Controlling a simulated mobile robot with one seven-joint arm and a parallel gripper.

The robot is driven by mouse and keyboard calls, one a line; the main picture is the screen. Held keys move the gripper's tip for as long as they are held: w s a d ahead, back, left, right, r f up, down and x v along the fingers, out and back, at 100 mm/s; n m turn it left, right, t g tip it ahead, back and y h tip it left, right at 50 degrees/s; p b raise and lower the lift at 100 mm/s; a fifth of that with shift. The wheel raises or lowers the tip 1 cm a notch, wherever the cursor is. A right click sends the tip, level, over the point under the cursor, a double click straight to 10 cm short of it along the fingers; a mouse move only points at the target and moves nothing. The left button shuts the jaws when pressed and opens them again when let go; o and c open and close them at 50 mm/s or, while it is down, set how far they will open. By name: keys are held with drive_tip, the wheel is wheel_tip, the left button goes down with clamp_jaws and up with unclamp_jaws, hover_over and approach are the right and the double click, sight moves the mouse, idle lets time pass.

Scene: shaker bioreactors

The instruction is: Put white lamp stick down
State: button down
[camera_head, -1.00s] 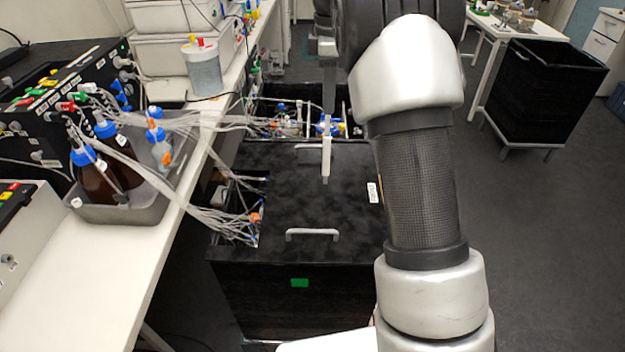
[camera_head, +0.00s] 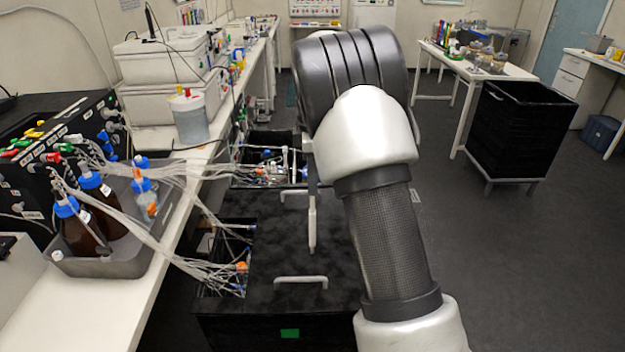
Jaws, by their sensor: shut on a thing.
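The white lamp stick (camera_head: 312,230) is a thin, pale upright rod in the head view. It hangs from my gripper (camera_head: 311,192), which is shut on its upper end. The stick stands out against the black lid of the shaker box (camera_head: 270,235), between two pale handles. I cannot tell whether its lower tip touches the lid. My arm hides most of the gripper and the right part of the box.
A bench (camera_head: 130,290) on the left holds a grey tray (camera_head: 120,265) of brown bottles. Clear tubes (camera_head: 170,240) run from there into the box. An open black compartment (camera_head: 270,145) with fittings lies behind the lid. A black bin (camera_head: 520,130) stands right; floor beside it is clear.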

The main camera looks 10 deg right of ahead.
drive_tip(key=shift+f, duration=0.1)
drive_tip(key=c, duration=1.6)
unclamp_jaws()
drive_tip(key=shift+o, duration=0.2)
